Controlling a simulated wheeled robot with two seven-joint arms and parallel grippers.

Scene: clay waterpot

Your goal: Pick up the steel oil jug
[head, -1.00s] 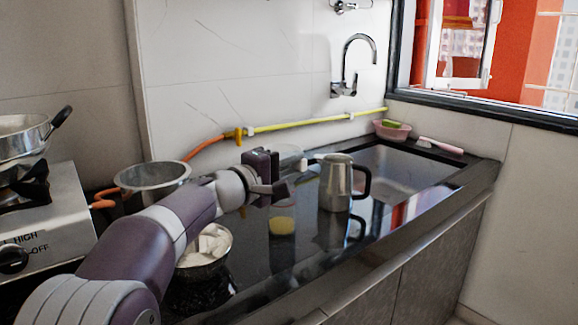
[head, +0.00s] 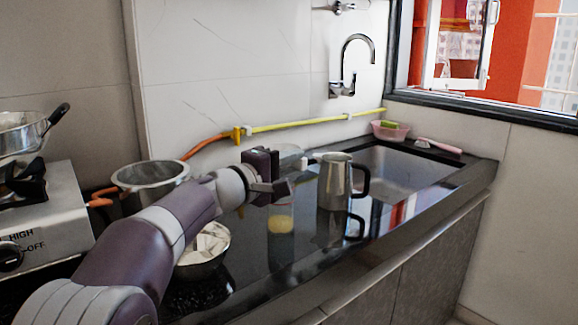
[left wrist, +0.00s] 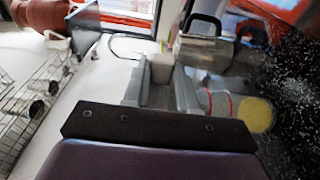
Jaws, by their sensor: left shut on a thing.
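The steel oil jug (head: 335,181) stands upright on the black counter, its black handle (head: 361,180) to the right. In the left wrist view the jug (left wrist: 207,50) is to the right of the fingers, with its dark handle on top. My left gripper (head: 284,176) is left of the jug in the head view, apart from its handle. It is shut on a small white thing (left wrist: 162,68) at the fingertips, which I cannot identify; it also shows in the head view (head: 303,163). Whether this thing touches the jug is unclear. My right gripper is out of view.
A clear jar with yellow contents (head: 282,221) stands below my gripper. A bowl of white pieces (head: 203,252), a steel pot (head: 150,174) and the stove (head: 42,215) are to the left. The sink (head: 402,165) and a pink basket (head: 390,131) lie beyond the jug.

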